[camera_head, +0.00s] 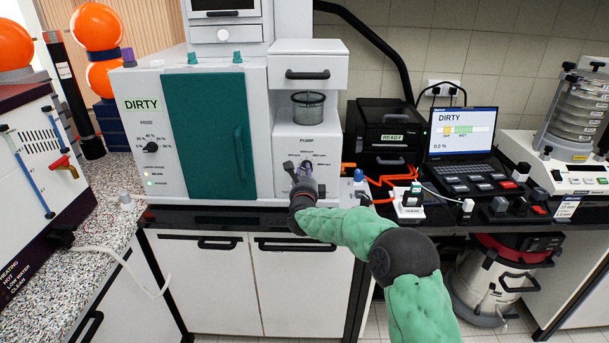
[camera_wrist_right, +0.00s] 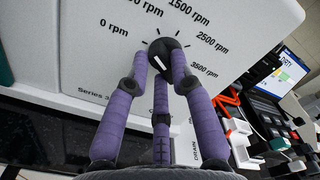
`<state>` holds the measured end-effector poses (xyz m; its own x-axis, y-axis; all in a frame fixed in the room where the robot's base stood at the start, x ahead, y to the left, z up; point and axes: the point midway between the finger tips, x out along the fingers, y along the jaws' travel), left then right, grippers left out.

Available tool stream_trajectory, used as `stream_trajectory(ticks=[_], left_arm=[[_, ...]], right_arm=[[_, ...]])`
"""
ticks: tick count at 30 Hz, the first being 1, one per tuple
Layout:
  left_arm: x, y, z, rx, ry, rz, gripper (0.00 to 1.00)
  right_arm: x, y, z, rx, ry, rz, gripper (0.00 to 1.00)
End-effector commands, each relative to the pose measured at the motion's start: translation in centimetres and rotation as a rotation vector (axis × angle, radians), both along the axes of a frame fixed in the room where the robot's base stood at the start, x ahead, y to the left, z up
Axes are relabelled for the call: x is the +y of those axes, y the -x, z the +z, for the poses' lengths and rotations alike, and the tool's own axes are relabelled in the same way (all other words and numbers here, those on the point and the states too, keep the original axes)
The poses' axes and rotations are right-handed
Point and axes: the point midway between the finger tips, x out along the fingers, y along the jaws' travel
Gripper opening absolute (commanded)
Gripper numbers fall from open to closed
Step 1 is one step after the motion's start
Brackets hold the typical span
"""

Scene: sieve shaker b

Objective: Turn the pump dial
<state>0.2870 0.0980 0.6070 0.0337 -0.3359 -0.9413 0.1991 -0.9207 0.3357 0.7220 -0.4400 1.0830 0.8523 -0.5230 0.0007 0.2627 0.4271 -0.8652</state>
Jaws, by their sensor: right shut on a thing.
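The pump dial (camera_wrist_right: 163,53) is a black knob with a white pointer mark on the white pump panel (camera_head: 306,134). In the right wrist view, rpm marks from 0 to 3500 stand around it, and the pointer mark lies tilted. My right gripper (camera_wrist_right: 164,70) has purple-grey fingers shut on the dial, with fingertips around its sides. In the head view my right gripper (camera_head: 303,172) is at the pump panel and hides most of the dial. My left gripper is not in view.
A mesh cup (camera_head: 308,107) sits above the panel. A laptop (camera_head: 463,140), a black box (camera_head: 383,133) and orange cables lie to the right. A sieve stack (camera_head: 577,108) stands far right.

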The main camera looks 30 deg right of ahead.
Motion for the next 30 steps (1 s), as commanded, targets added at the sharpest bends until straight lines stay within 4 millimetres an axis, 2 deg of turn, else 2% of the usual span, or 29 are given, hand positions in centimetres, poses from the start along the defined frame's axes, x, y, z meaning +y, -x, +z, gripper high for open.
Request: stream_trajectory(ticks=[15,30], left_arm=[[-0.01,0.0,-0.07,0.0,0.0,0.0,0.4],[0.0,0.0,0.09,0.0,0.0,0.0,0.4]], right_arm=[[-0.05,0.07,-0.3,0.213,0.342,0.001,0.0],[-0.07,0.09,-0.43,0.286,0.46,0.003,0.0]])
